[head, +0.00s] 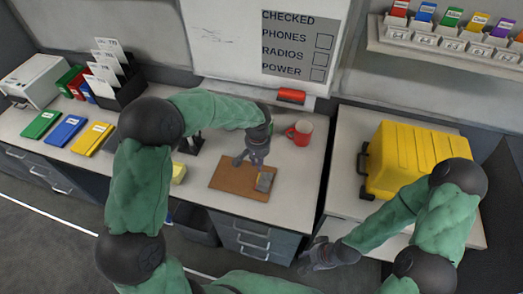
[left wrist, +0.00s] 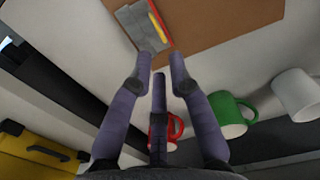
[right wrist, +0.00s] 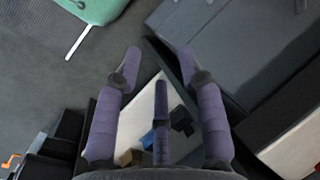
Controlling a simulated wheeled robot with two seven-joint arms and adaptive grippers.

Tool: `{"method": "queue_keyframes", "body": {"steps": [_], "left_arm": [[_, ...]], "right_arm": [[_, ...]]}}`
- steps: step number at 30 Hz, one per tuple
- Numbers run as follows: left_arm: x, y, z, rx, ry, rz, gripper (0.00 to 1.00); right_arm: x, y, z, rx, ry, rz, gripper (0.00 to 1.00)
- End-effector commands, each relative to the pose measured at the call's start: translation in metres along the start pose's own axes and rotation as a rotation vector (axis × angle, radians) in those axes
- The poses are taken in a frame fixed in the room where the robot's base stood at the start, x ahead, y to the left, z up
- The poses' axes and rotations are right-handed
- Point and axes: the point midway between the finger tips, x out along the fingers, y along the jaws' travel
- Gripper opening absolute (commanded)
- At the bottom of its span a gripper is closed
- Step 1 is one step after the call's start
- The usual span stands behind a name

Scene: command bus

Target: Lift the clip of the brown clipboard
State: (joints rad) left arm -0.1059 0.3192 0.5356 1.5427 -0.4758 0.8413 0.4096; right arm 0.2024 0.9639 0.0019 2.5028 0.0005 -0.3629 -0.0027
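The brown clipboard (head: 232,180) lies flat on the counter. Its grey metal clip (head: 265,182) is at the right end. In the left wrist view the clipboard (left wrist: 222,28) is at the top, and the clip (left wrist: 140,22) with a yellow and red strip on it lies just beyond my fingertips. My left gripper (head: 251,159) is open and empty, above the clipboard near the clip; I cannot tell if it touches. Its fingers (left wrist: 160,72) are spread in the left wrist view. My right gripper (right wrist: 158,66) is open and empty, low in front of the counter.
A red mug (head: 300,132) stands behind the clipboard. Green (left wrist: 230,115) and white (left wrist: 294,95) mugs show in the left wrist view. A yellow case (head: 408,160) sits on the right counter. Colored folders (head: 67,130) lie at left. A gap separates the counters.

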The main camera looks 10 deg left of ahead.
Motion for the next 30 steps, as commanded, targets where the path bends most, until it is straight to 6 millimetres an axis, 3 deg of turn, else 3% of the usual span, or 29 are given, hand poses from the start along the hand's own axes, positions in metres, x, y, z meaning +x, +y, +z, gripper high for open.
{"method": "queue_keyframes", "body": {"steps": [11,30], "left_arm": [[0.016,0.0,0.0,0.0,-0.001,0.0,0.2],[0.07,0.0,0.0,0.0,-0.001,0.0,0.2]], "right_arm": [[0.011,0.004,0.001,0.0,-0.002,0.0,0.4],[0.046,0.016,-0.001,0.0,-0.001,0.0,0.4]]}}
